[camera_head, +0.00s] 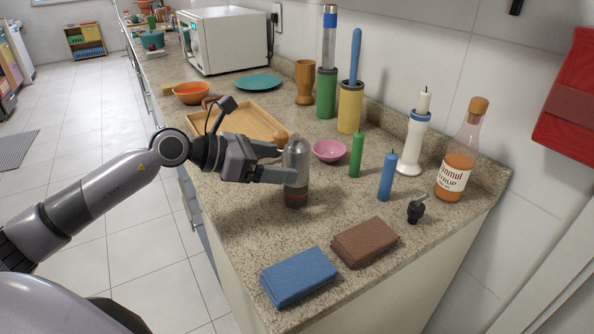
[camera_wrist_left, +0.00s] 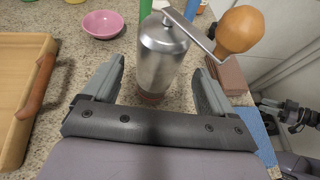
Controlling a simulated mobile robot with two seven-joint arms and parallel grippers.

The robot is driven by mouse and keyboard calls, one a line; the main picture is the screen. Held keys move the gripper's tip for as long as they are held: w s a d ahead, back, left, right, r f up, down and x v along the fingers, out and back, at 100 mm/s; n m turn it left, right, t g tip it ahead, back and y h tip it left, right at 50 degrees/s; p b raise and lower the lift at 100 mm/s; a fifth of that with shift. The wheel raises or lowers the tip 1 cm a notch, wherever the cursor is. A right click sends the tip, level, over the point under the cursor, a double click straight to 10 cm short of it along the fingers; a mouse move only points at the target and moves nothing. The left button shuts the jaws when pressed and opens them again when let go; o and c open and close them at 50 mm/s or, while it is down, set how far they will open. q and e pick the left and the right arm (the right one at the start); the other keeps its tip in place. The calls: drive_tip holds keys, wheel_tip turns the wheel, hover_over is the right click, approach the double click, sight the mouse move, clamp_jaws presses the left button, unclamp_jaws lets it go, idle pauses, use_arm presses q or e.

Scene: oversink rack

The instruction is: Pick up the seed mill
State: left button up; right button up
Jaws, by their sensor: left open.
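The seed mill (camera_head: 295,192) is an upright cylinder with a silver upper body and a dark lower part, standing on the granite counter. In the left wrist view the mill (camera_wrist_left: 162,55) shows its crank arm and a round orange-brown wooden knob (camera_wrist_left: 238,30) reaching to the right. My left gripper (camera_head: 284,162) is open, with its fingers around the mill's upper body. In the left wrist view the two fingers (camera_wrist_left: 160,72) stand on either side of it, with visible gaps. The mill's base is partly hidden behind the gripper there.
A wooden tray (camera_head: 255,122) lies behind the gripper. A pink bowl (camera_head: 329,151), a green candle (camera_head: 356,155) and a blue candle (camera_head: 387,178) stand to the right. Blue (camera_head: 299,277) and brown (camera_head: 365,242) folded cloths lie in front. Counter left of the cloths is clear.

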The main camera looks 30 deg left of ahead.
sight(296, 165)
use_arm(q)
drive_tip(key=shift+f+p+x, duration=0.15)
drive_tip(key=shift+p+x, duration=0.15)
drive_tip(key=shift+x, duration=0.95)
drive_tip(key=shift+f+p+x, duration=0.15)
drive_tip(key=shift+p+x, duration=0.1)
drive_tip(key=shift+x, duration=1)
drive_tip(key=shift+a, duration=0.15)
drive_tip(key=c, duration=1.1)
drive_tip(key=shift+r, duration=0.1)
drive_tip(key=shift+c, duration=1.1)
drive_tip(key=shift+r, duration=0.1)
